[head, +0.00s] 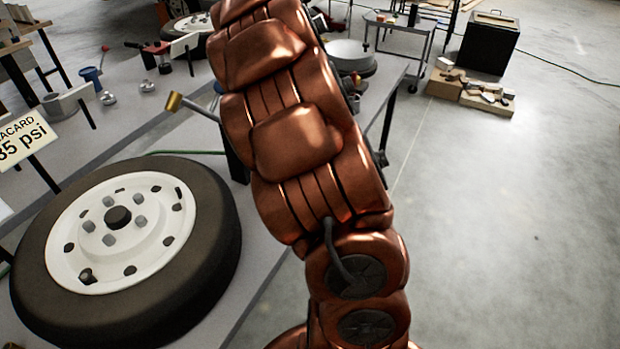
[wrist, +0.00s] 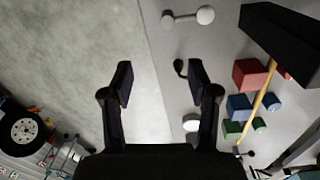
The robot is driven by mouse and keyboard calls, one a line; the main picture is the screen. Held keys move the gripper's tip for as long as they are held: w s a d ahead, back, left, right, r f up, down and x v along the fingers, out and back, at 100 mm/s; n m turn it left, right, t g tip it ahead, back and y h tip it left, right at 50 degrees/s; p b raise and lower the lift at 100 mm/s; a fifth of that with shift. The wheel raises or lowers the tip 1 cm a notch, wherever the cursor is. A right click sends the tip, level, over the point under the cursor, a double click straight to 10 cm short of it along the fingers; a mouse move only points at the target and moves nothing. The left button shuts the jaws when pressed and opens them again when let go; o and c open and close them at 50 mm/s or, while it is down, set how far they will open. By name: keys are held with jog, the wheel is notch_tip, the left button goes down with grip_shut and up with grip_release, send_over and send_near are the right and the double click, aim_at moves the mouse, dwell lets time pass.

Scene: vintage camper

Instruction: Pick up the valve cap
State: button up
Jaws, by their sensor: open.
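My gripper (wrist: 159,66) shows in the wrist view with its two dark fingers wide apart and nothing between them. In the head view my arm hides it. A small dark rounded piece (wrist: 180,68) shows beside the right fingertip in the wrist view; I cannot tell whether it is the valve cap or whether it touches the finger. No valve cap can be made out for certain in either view. A wheel with a black tyre (head: 222,235) and white rim lies flat on the grey bench at left in the head view.
In the wrist view, red (wrist: 250,73), blue (wrist: 238,106) and green (wrist: 232,130) blocks and a yellow rod (wrist: 257,113) lie at right. A white double-ended piece (wrist: 188,18) lies beyond the fingers. A brass-ended tool (head: 175,102) and a psi sign (head: 25,140) stand by the wheel.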

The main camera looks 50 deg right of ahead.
jog(key=w+d+f+m+b, duration=0.1)
jog(key=d+f, duration=0.3)
jog(key=w+d+f+m+y+b, duration=0.1)
jog(key=w+d+f+m, duration=0.1)
jog(key=d+f, duration=0.2)
jog(key=w+d+f+m+t+b, duration=0.1)
jog(key=w+d+f+m, duration=0.1)
jog(key=d+f, duration=0.3)
jog(key=shift+w+d+y, duration=0.1)
jog(key=shift+d+y, duration=0.05)
jog(key=shift+y, duration=0.15)
jog(key=shift+f, duration=0.8)
jog(key=shift+a+f+p, duration=0.15)
jog(key=shift+f+p, duration=0.2)
jog(key=shift+f, duration=0.6)
jog(key=shift+a+f+p, duration=0.15)
jog(key=shift+f+p, duration=0.15)
jog(key=shift+f, duration=0.6)
jog(key=shift+a+f, duration=0.2)
jog(key=shift+f, duration=1.1)
jog(key=shift+c, duration=0.2)
grip_shut()
